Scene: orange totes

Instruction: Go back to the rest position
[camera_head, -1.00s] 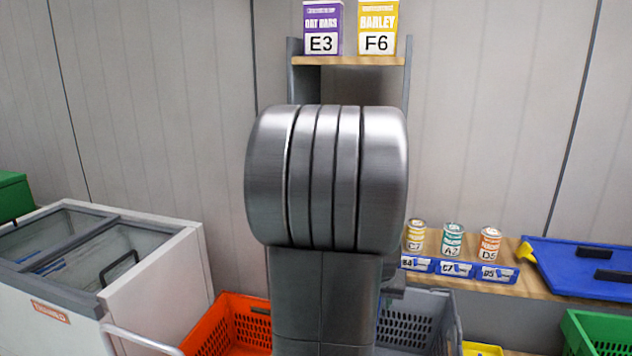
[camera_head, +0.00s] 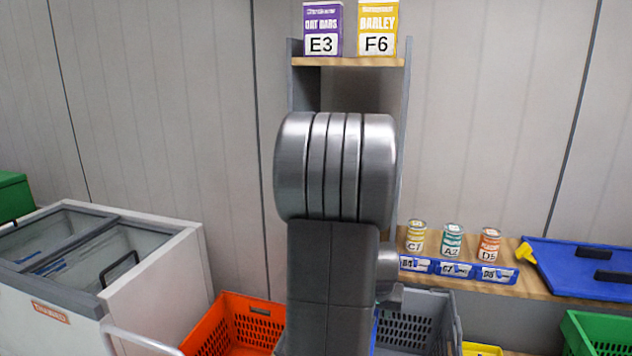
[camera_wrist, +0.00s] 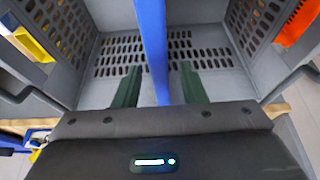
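My gripper (camera_wrist: 160,78) shows in the wrist view as two green fingers spread apart, with room between them. It points down over the grey tote (camera_wrist: 240,75), whose slotted floor and walls lie below. A narrow blue strip (camera_wrist: 152,35) runs through the view between the fingers, apart from both; I cannot tell its height. In the head view my raised arm hides the gripper and part of the grey tote (camera_head: 440,325).
An orange tote (camera_head: 225,325) stands left of the grey tote, and a white chest freezer (camera_head: 165,280) is further left. A shelf (camera_head: 350,61) with two boxes is behind my arm. Cans stand on a ledge (camera_head: 535,285) at right, beside a blue lid (camera_head: 590,265).

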